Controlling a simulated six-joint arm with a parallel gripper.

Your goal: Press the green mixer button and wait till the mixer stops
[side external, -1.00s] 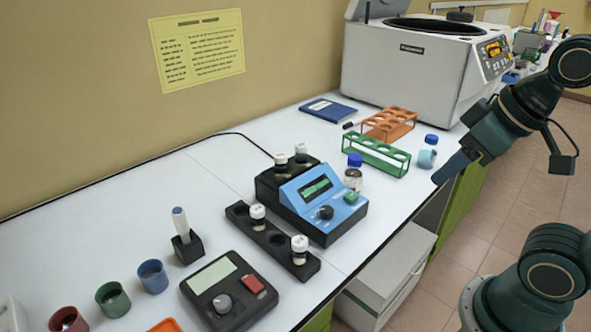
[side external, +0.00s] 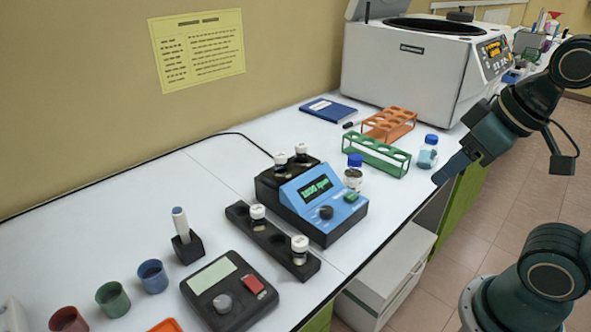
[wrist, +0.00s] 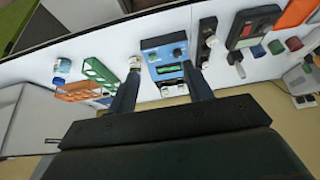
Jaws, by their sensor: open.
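The mixer (side external: 345,222) is a black unit with a sloped blue front panel. Its dark display (side external: 316,188) shows green text. A black knob (side external: 326,212) and the green button (side external: 351,197) are below the display. My gripper (side external: 447,171) is right of the mixer, beyond the bench's front edge and apart from the button. In the wrist view, its two fingers (wrist: 160,72) are spread and empty, with the mixer (wrist: 163,45) seen between them.
A black rack (side external: 273,240) with two white-capped vials stands before the mixer. A green rack (side external: 376,155), an orange rack (side external: 389,124) and blue-capped bottles (side external: 428,153) are behind it. A centrifuge (side external: 405,68) stands at the back. A scale (side external: 228,290) is at the front.

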